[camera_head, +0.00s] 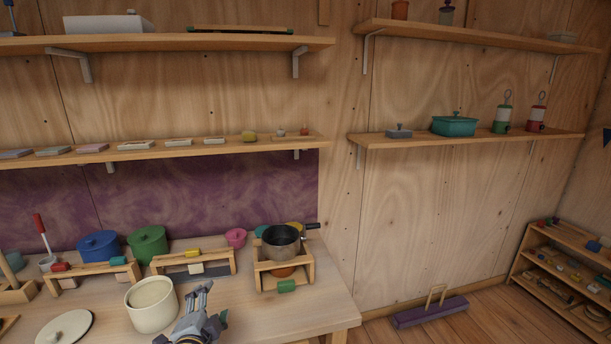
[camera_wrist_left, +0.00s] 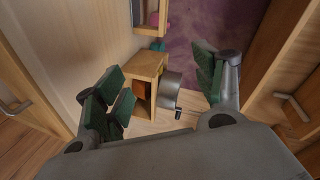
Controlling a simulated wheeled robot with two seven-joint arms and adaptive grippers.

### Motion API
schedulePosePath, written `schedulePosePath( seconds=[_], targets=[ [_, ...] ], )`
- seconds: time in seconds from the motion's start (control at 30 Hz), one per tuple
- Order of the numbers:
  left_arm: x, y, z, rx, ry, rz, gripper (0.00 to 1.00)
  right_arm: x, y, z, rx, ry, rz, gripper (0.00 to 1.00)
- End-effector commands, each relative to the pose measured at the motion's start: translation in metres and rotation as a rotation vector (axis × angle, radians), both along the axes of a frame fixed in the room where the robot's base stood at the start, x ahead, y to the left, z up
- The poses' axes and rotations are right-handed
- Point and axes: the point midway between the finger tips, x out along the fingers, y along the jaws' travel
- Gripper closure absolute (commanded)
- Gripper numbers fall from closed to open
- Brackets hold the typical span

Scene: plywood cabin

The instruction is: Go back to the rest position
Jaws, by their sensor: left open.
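My left gripper (camera_head: 208,303) is low in the head view, over the front of the table (camera_head: 318,312), just right of a cream open pot (camera_head: 152,318). In the left wrist view the green-padded fingers (camera_wrist_left: 163,85) are spread wide, with nothing held between them. Beyond them is a wooden stand (camera_wrist_left: 148,66) with a grey metal pot (camera_wrist_left: 171,86). The same pot, with a dark handle, shows in the head view (camera_head: 282,250) on its stand, right of the gripper and apart from it. My right gripper is in neither view.
A cream lid (camera_head: 64,327) lies left of the open pot. Blue (camera_head: 98,247) and green (camera_head: 148,246) pots stand behind low wooden racks. Shelves (camera_head: 200,150) line the wall above. The table's right front area is bare. A purple box (camera_head: 430,312) is on the floor.

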Motion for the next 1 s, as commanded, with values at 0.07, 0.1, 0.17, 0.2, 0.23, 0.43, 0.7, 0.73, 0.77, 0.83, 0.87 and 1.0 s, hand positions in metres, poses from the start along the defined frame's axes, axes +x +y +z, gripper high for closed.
schedulePosePath(
  seconds=[0.07, 0.1, 0.17, 0.2, 0.23, 0.43, 0.7, 0.73, 0.77, 0.83, 0.87, 1.0],
  targets=[
    [-0.015, 0.005, -0.024, -0.101, 0.085, 0.051, 0.31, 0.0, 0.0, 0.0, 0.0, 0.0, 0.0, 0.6],
    [-0.023, 0.007, -0.035, -0.152, 0.129, 0.079, 0.31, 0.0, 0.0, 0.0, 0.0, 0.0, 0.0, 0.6],
    [-0.036, 0.008, -0.052, -0.226, 0.195, 0.121, 0.31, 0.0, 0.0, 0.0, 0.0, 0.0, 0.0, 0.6],
    [-0.045, 0.009, -0.063, -0.275, 0.237, 0.15, 0.31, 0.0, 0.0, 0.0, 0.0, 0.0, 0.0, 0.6],
    [-0.052, 0.01, -0.072, -0.311, 0.272, 0.173, 0.31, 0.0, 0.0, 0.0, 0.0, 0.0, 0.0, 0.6],
    [-0.106, 0.007, -0.12, -0.53, 0.49, 0.327, 0.31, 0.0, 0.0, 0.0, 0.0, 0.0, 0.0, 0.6],
    [-0.163, -0.002, -0.154, -0.706, 0.691, 0.482, 0.31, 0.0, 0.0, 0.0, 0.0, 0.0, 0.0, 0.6],
    [-0.168, -0.002, -0.157, -0.717, 0.708, 0.495, 0.31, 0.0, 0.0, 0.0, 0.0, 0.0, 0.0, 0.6],
    [-0.173, -0.004, -0.159, -0.732, 0.724, 0.508, 0.31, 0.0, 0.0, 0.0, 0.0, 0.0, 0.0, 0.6],
    [-0.182, -0.005, -0.163, -0.755, 0.756, 0.533, 0.31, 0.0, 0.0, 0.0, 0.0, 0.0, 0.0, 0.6],
    [-0.186, -0.006, -0.164, -0.766, 0.769, 0.545, 0.31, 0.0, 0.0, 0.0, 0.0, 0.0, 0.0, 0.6],
    [-0.204, -0.01, -0.17, -0.807, 0.829, 0.593, 0.31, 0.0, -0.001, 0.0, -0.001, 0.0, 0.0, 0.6]
  ],
)
